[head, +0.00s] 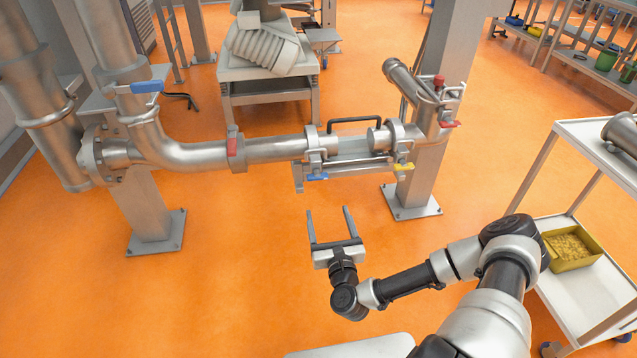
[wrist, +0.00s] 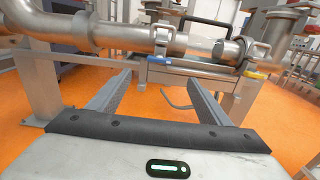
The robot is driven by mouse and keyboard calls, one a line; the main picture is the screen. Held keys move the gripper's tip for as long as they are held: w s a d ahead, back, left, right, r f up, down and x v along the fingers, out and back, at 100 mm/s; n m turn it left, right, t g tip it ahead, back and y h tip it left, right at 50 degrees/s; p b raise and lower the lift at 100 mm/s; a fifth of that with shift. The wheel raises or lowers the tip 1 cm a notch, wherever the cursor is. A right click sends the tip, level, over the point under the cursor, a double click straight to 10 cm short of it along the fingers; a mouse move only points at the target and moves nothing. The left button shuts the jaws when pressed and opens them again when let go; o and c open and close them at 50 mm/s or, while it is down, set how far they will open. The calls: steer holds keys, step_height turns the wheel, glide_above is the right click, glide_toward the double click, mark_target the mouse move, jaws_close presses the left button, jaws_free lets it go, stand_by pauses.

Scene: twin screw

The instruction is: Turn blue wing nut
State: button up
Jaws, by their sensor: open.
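The blue wing nut (head: 317,177) hangs under a clamp on the left side of the gap in the horizontal pipe. In the wrist view the blue wing nut (wrist: 167,60) shows above and between my fingertips, farther off. A yellow wing nut (head: 403,166) hangs under the right clamp and also shows in the wrist view (wrist: 254,74). My gripper (head: 331,212) is open and empty. It is below and in front of the pipe, apart from the blue wing nut, with its fingers pointing towards the pipe.
A grey tray (head: 345,171) runs under the pipe gap. A black handle (head: 356,119) arches above it. A red lever (head: 232,147) and a blue valve handle (head: 146,87) are on the left pipework. A white cart (head: 582,165) with a yellow bin (head: 572,248) stands at right.

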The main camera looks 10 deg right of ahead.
mark_target(318, 179)
steer(key=w+b, duration=0.2)
steer(key=w, duration=1.3)
steer(key=shift+w, duration=0.3)
steer(key=c, duration=1)
